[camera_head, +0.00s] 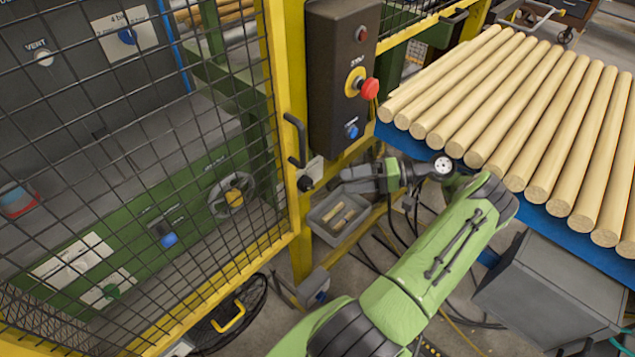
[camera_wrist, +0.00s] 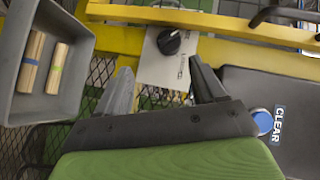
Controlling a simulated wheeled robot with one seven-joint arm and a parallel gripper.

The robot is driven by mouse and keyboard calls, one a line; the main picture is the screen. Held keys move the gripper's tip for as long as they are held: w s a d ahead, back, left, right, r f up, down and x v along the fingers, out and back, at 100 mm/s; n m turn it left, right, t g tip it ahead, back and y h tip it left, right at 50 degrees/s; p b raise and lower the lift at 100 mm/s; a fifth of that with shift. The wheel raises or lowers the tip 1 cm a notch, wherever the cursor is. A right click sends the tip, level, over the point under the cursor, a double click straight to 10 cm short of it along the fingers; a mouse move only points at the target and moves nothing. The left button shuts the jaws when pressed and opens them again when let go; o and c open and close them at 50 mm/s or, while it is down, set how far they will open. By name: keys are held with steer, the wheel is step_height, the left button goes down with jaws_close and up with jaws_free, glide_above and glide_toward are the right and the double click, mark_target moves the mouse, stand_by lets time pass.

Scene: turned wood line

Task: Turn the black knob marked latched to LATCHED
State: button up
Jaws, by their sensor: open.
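The black knob (camera_wrist: 169,40) sits on a small light metal plate (camera_wrist: 158,69) fixed to the yellow frame. A pale mark shows on its face, and the printing on the plate is too small to read. The knob also shows in the head view (camera_head: 306,184), low on the yellow post. My gripper (camera_wrist: 161,68) is open and empty, its fingers spread to either side of the plate and pointing towards the knob. The knob lies beyond the fingertips and appears apart from them. In the head view my gripper (camera_head: 333,180) is just right of the knob.
A dark control box (camera_head: 340,80) with a red emergency button (camera_head: 369,88) stands above. A grey bin (camera_head: 338,216) holding short wood pieces hangs below. A black door handle (camera_head: 295,139) is close above the knob. Wooden rods (camera_head: 530,105) lie at right.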

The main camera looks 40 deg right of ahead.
mark_target(309, 184)
steer(key=b+x, duration=0.2)
steer(key=x, duration=0.1)
steer(key=b+x, duration=0.2)
steer(key=x, duration=0.1)
steer(key=r+b+x, duration=0.1)
steer(key=b+x, duration=0.2)
steer(key=shift+a, duration=0.1)
steer(key=shift+w+a+r, duration=0.15)
steer(key=shift+w+r, duration=0.05)
steer(key=c, duration=1.1)
steer(key=shift+o, duration=0.2)
